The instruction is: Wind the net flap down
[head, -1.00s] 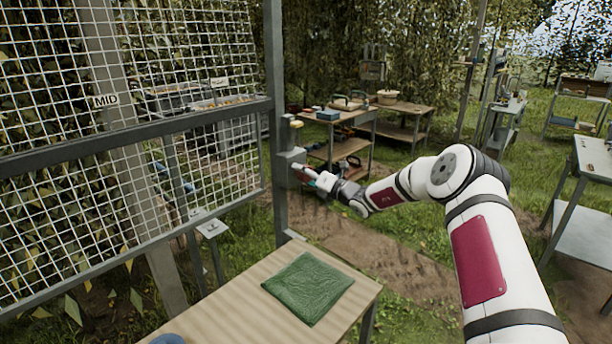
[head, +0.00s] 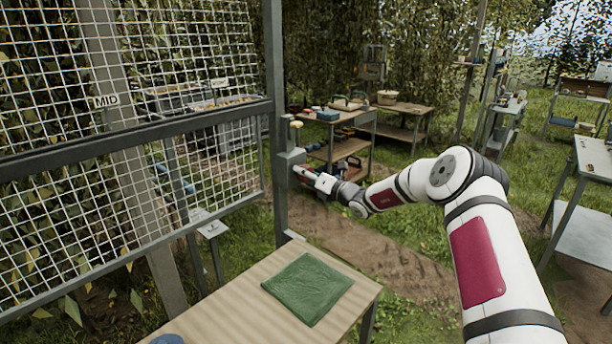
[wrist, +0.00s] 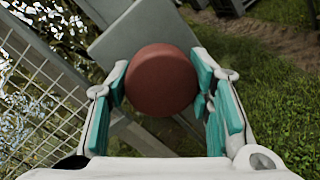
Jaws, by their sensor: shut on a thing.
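The net flap (head: 80,180) is a white wire grid in a grey frame at the left of the head view, with a "MID" label on the post (head: 106,101) behind it. A grey winch box (head: 289,165) sits on the upright post at the flap's right edge. In the wrist view a round red-brown knob (wrist: 160,80) stands in front of the grey box face (wrist: 150,28). My gripper (wrist: 161,95) has its teal pads on both sides of the knob and is shut on it. In the head view my gripper (head: 308,175) is at the box; the knob is mostly hidden there.
A wooden table (head: 225,300) with a folded green cloth (head: 307,287) stands below the box in front. Workbenches (head: 345,125) with tools stand behind. Another table (head: 590,185) is at the right. Open grass and a dirt path lie between.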

